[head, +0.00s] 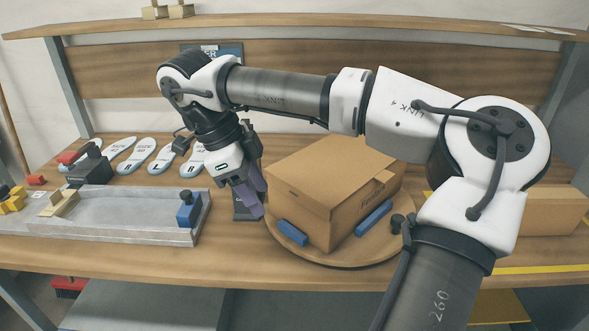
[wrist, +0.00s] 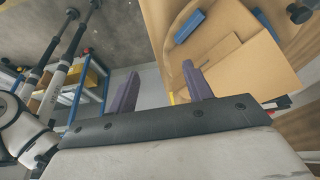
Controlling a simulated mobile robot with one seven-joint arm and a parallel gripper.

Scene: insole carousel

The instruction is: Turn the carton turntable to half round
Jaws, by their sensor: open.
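The closed brown carton (head: 297,198) sits on the round wooden turntable (head: 325,260) in the head view. Blue blocks (head: 292,233) (head: 373,218) stand against its near sides. A black knob (head: 398,223) stands at the turntable's right edge. My gripper (head: 256,200) is open and empty, with purple fingers pointing down just left of the carton. In the wrist view, my gripper (wrist: 160,90) has one finger over the floor and the other in front of the carton (wrist: 240,70). I cannot tell if that finger touches anything. The knob (wrist: 299,12) also shows there.
A grey metal tray (head: 120,225) with a blue clamp (head: 189,208) lies to the left. Several white insoles (head: 130,156) lie behind it. Another carton (head: 550,212) is at the far right. A shelf (head: 300,24) spans the back. My arm covers part of the bench's right side.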

